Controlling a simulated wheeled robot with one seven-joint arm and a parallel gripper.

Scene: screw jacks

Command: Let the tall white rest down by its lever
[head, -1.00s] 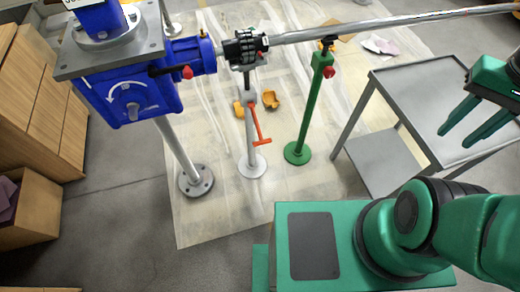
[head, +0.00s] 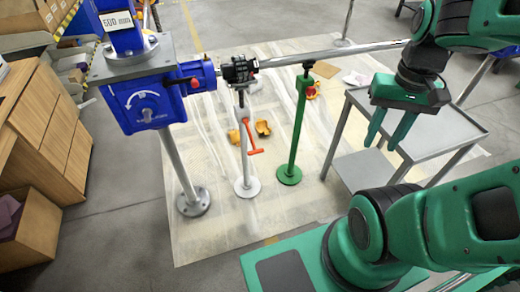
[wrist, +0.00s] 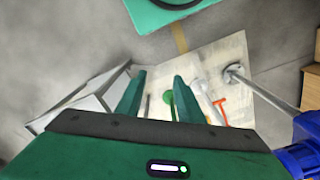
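The tall white rest (head: 245,165) stands upright on a round white base on the floor sheet, left of a green stand. Its top is under the dark clamp on the long pipe. An orange lever (head: 254,140) sticks out from its column to the lower right and ends in a crossbar. The lever also shows in the wrist view (wrist: 220,110). My gripper (head: 383,145) is open and empty, over the grey cart, to the right of the rest and apart from it. Its two fingers show spread in the wrist view (wrist: 158,77).
The green stand (head: 297,130) with a red knob is between the rest and my gripper. The grey cart (head: 445,130) is on the right. A blue machine (head: 150,100) on a steel post is on the left. The pipe (head: 330,52) runs across above. Yellow pieces (head: 263,128) lie behind the lever.

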